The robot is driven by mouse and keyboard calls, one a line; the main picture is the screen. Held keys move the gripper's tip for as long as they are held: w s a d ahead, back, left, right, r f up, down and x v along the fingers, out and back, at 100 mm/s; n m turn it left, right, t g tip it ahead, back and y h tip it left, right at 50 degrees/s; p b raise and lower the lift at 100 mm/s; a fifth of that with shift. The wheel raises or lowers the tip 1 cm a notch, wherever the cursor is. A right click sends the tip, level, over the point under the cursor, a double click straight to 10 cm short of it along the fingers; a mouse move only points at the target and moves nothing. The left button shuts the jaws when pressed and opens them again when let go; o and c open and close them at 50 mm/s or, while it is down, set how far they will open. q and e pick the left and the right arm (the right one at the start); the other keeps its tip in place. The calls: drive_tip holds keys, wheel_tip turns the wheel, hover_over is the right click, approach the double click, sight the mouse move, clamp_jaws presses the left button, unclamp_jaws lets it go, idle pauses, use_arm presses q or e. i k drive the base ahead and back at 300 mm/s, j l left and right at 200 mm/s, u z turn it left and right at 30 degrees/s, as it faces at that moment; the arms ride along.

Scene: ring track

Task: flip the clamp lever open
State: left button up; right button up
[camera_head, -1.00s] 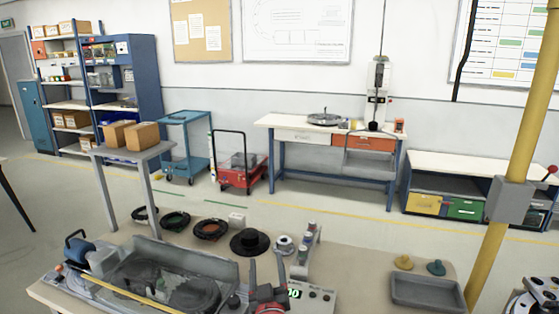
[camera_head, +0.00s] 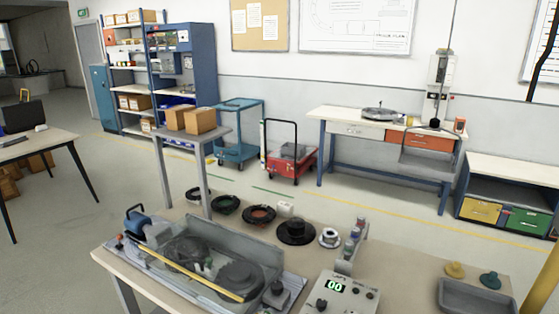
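The bench fixture (camera_head: 215,250) stands at the lower left of the near bench, with a clear-sided trough, dark round parts inside and a yellow bar (camera_head: 190,275) along its front. At its left end is a blue handle (camera_head: 135,214) on a grey-blue block, and a small red-topped knob (camera_head: 119,239). I cannot tell which part is the clamp lever or whether it is shut. Neither of my grippers is in view.
A control box (camera_head: 346,296) with a green display stands right of the fixture. Black, green and red rings (camera_head: 259,215), a black hub (camera_head: 296,230) and a grey tray (camera_head: 480,296) lie on the bench. Boxes sit on a raised grey stand (camera_head: 180,140) behind.

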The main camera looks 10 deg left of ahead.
sight(120, 238)
drive_tip(key=u, duration=1.4)
drive_tip(key=i+j+z, duration=0.1)
drive_tip(key=i+j, duration=0.15)
drive_tip(key=i, duration=0.25)
drive_tip(key=i+j+z, duration=0.1)
drive_tip(key=i+j, duration=0.2)
drive_tip(key=i, duration=0.2)
